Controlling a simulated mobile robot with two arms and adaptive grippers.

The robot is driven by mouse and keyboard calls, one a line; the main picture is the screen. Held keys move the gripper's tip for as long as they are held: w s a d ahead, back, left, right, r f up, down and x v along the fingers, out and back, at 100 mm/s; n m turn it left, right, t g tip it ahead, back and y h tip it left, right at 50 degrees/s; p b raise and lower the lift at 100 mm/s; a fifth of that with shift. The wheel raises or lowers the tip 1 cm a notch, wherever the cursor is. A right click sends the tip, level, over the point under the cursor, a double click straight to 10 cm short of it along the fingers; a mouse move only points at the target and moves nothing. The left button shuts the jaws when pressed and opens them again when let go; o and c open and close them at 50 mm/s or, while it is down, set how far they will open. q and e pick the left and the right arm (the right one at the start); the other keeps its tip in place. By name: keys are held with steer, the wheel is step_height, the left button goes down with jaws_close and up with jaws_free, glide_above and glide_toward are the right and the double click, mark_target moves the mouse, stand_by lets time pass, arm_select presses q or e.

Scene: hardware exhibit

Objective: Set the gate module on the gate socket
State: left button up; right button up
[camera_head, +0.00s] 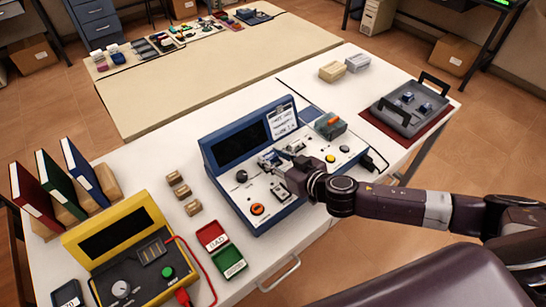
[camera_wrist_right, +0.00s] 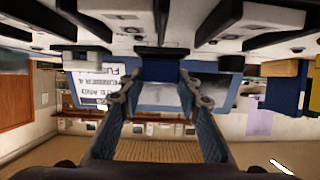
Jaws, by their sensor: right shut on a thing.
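My right gripper (camera_head: 273,161) reaches in from the right over the white sloping panel of the blue console (camera_head: 233,189). In the wrist view my right gripper (camera_wrist_right: 160,88) is shut on a small dark blue block, apparently the gate module (camera_wrist_right: 159,71), close to the panel. The block is mostly hidden by the fingers in the head view, and I cannot tell whether it touches the panel. A pale socket-like fitting (camera_head: 280,191) with a dark centre is on the panel beside the gripper; I cannot tell whether it is the gate socket. My left gripper is out of view.
The panel has an orange-ringed knob (camera_head: 257,210), a yellow button (camera_head: 331,158) and a green-and-orange block (camera_head: 330,126). A yellow tester (camera_head: 128,262) stands at the left. A grey tray (camera_head: 408,119) with blue parts lies at the right. Red (camera_head: 212,236) and green boxes lie in front.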

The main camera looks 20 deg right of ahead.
mark_target(273, 160)
steer(key=shift+f+b, duration=0.5)
steer(key=shift+f, duration=0.15)
steer(key=o, duration=0.8)
steer(key=shift+p+v, duration=0.35)
steer(key=shift+v, duration=5.2)
